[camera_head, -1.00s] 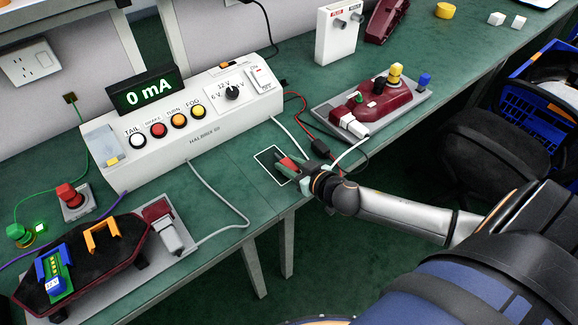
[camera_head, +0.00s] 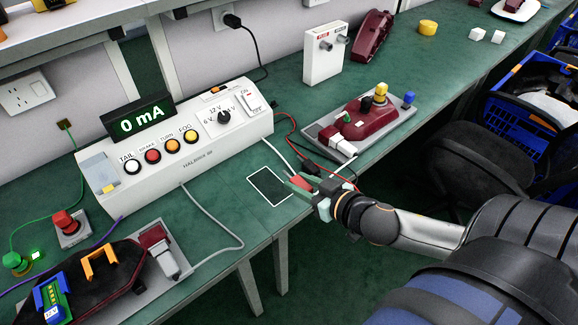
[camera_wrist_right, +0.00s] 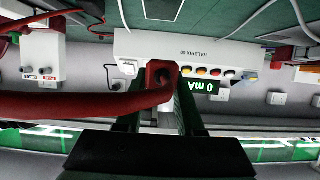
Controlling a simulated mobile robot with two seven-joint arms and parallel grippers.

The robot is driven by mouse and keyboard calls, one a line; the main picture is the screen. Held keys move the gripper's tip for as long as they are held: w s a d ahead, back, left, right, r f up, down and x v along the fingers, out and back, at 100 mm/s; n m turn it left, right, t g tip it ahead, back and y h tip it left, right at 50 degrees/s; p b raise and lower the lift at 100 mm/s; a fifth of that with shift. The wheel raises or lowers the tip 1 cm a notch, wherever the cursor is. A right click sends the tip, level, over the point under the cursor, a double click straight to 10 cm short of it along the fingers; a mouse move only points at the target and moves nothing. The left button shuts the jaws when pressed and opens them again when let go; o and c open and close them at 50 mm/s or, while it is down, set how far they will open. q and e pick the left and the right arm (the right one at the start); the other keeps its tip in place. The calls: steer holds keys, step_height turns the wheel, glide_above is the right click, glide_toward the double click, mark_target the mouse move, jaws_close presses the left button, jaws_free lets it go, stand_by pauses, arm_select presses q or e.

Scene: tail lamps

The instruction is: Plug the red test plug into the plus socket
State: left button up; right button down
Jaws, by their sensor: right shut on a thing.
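My right gripper (camera_head: 308,186) is shut on the red test plug (camera_head: 300,182), beside the white-outlined black patch at the bench's front edge. In the right wrist view the red plug (camera_wrist_right: 160,72) sits between the two dark green fingers (camera_wrist_right: 158,100), and its thick red cable arcs to the left. A white box (camera_head: 322,62) with two grey round sockets (camera_head: 326,45) and red and dark labels stands at the back of the bench. It also shows in the right wrist view (camera_wrist_right: 42,45). I cannot read which socket is plus. My left gripper is not in view.
A white power unit (camera_head: 190,150) reading 0 mA stands left of the gripper. A dark red lamp on a grey tray (camera_head: 400,122) lies to the right, with cables near my gripper. The outlined patch (camera_head: 270,187) is empty. Another lamp (camera_head: 90,275) lies front left.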

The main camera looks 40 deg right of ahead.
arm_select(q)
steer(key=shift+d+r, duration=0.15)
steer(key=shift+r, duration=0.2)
arm_select(e)
steer(key=shift+a+v, duration=0.2)
steer(key=shift+v, duration=1.2)
steer(key=shift+a+v, duration=0.25)
steer(key=shift+v, duration=1.2)
steer(key=shift+r, duration=0.1)
steer(key=b, duration=0.2)
glide_above(281, 192)
steer(key=s, duration=0.1)
steer(key=f, duration=0.8)
steer(key=shift+s+f, duration=0.15)
steer(key=shift+s, duration=0.05)
steer(key=shift+w+f, duration=0.4)
steer(key=shift+f, duration=0.05)
steer(key=f, duration=0.3)
steer(key=shift+w+f, duration=0.15)
steer(key=shift+w, duration=0.2)
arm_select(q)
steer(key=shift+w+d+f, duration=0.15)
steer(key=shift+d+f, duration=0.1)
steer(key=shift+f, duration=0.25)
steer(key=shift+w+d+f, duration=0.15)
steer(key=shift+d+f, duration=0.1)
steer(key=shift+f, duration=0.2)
arm_select(e)
steer(key=shift+f, duration=0.1)
